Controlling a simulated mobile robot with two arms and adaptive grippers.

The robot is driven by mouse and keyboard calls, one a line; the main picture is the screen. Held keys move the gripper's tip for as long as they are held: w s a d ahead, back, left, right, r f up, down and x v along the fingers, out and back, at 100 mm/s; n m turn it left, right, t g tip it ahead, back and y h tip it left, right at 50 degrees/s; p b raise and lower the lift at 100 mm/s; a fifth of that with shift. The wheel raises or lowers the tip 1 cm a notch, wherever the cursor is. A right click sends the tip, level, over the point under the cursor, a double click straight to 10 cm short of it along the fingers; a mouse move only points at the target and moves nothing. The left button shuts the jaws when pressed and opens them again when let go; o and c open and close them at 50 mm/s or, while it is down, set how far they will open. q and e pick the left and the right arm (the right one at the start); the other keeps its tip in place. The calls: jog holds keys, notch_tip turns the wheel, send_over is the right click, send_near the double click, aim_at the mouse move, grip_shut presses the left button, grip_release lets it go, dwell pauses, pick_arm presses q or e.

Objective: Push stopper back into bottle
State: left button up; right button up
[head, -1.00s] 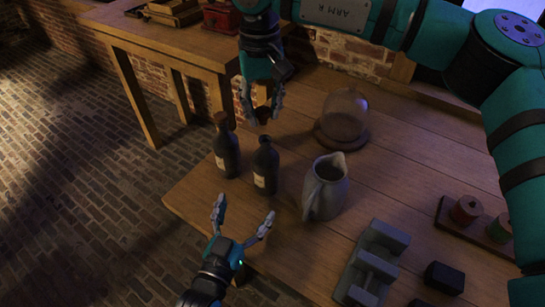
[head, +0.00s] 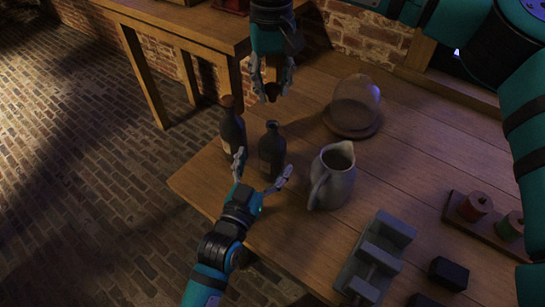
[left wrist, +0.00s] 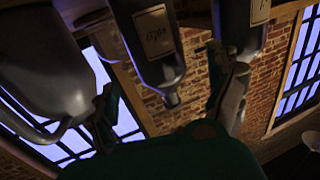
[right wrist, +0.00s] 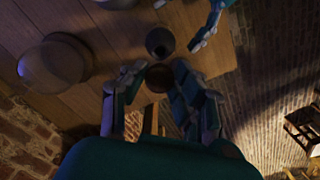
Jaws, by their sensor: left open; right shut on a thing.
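A dark open bottle (head: 271,155) stands upright near the table's left edge; it also shows in the left wrist view (left wrist: 152,38) and right wrist view (right wrist: 159,42). My left gripper (head: 263,168) is open, low in front of this bottle, with one finger towards each side; I cannot tell whether it touches. My right gripper (head: 272,82) is shut on a dark brown stopper (head: 272,92), held above and behind the open bottle, apart from its mouth. The stopper shows between the fingers in the right wrist view (right wrist: 158,78). A second bottle (head: 231,130), with stopper in, stands to the left.
A grey jug (head: 333,178) stands close to the right of the open bottle. A glass dome (head: 357,100) on a round base is behind it. A grey block fixture (head: 378,250) and a spool rack (head: 487,222) lie further right. The table's left edge is near the bottles.

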pick_arm(q)
jog(key=x, duration=0.5)
jog(key=shift+w+d, duration=0.1)
jog(key=shift+w, duration=0.2)
jog(key=c, duration=1.8)
pick_arm(e)
send_over(273, 125)
jog(key=shift+f, duration=2.5)
